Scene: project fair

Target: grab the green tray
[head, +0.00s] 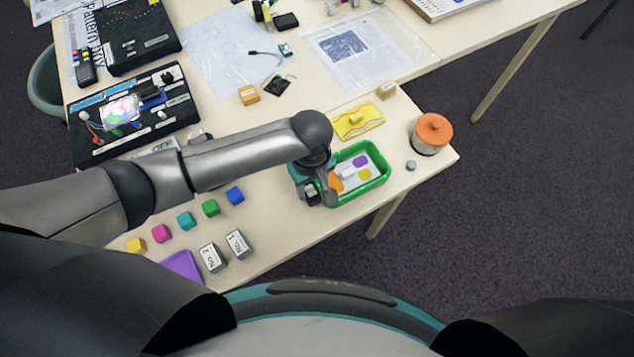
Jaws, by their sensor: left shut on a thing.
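The green tray (378,181) lies on the table near its front right edge. Inside it are a white sheet or card with purple and yellow shapes and an orange shape. My left gripper (324,194) is at the tray's left end, shut on the tray's rim there. The gripper and wrist hide the tray's left end and part of its near corner. My right gripper does not show.
An orange-lidded jar (432,132) and a small grey piece (411,165) stand right of the tray. A yellow patterned piece (357,121) lies behind it. Coloured cubes, including a blue cube (235,195), line the front left. Open floor lies beyond the front edge.

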